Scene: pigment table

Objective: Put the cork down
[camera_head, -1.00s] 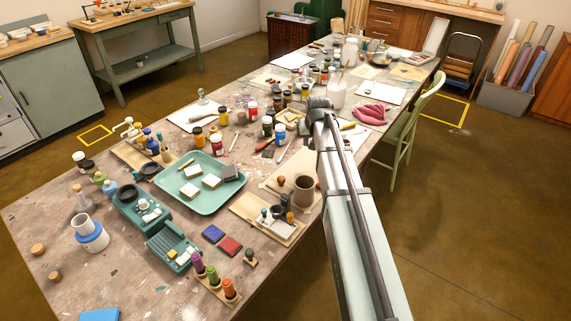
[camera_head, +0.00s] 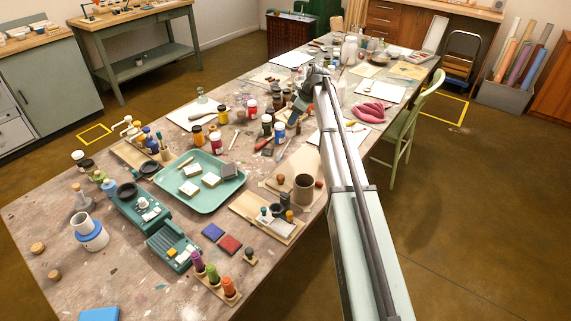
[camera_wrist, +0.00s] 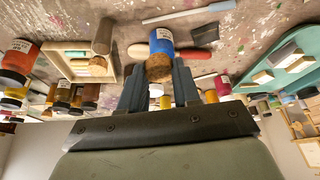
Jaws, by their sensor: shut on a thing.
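My gripper (camera_wrist: 157,92) shows its two dark fingers in the wrist view. It is shut on the cork (camera_wrist: 155,89), a small tan-brown piece between the fingertips, partly hidden by them. In the head view my gripper (camera_head: 294,117) is over the middle of the table (camera_head: 130,285), among paint jars, and the held cork cannot be made out. Two other cork-like stoppers, a nearer one (camera_head: 54,274) and a farther one (camera_head: 38,248), lie at the table's left edge.
A green tray (camera_head: 205,203) with pale blocks lies left of my gripper. A brown cup (camera_head: 304,188) stands nearer. Red and blue jars (camera_head: 216,143) crowd the middle, and pink gloves (camera_head: 370,112) lie right. Bare table shows at the front left.

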